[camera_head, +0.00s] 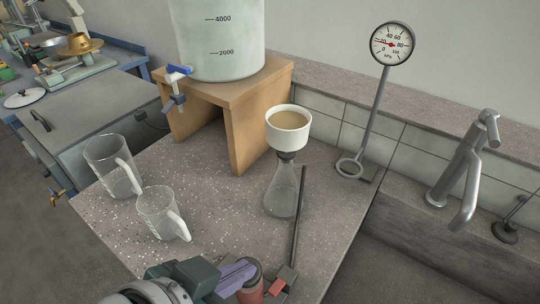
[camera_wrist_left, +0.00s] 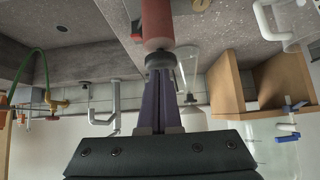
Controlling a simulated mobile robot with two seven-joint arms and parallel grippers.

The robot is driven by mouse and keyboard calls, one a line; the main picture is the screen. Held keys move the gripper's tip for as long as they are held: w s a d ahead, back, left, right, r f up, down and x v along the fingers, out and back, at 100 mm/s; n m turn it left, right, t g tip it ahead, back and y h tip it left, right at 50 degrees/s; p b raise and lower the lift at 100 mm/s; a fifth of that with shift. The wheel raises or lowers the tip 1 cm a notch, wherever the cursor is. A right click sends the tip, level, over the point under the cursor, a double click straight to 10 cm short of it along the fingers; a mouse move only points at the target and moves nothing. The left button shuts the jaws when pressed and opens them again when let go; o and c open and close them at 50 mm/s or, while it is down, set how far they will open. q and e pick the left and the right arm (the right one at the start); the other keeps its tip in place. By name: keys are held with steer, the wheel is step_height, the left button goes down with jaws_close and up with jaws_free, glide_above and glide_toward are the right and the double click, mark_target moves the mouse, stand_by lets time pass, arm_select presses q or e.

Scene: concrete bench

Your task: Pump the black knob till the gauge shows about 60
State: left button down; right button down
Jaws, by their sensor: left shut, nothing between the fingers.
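The pump has a red body (camera_wrist_left: 157,25) with a dark knob (camera_wrist_left: 158,61) at its end; in the head view its red body (camera_head: 251,294) is at the bottom edge, partly hidden. My left gripper (camera_head: 238,276) is shut with purple fingers and holds nothing. Its fingertips, also in the left wrist view (camera_wrist_left: 163,72), are right at the knob; I cannot tell whether they touch it. The round gauge (camera_head: 391,43) stands on a tall grey post at the back. Its red needle points left, seemingly near 20; an exact reading is too small. My right gripper is not in view.
A conical flask (camera_head: 282,190) with a white funnel (camera_head: 289,130) stands mid-bench beside a dark tube. Two clear jugs (camera_head: 113,166) (camera_head: 163,214) are at left. A large tank (camera_head: 217,45) sits on a wooden stand (camera_head: 250,120). A tap (camera_head: 465,170) and sink are at right.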

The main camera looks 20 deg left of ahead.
arm_select(q)
steer(key=shift+s+a+f, duration=0.1)
steer(key=shift+s+f, duration=0.05)
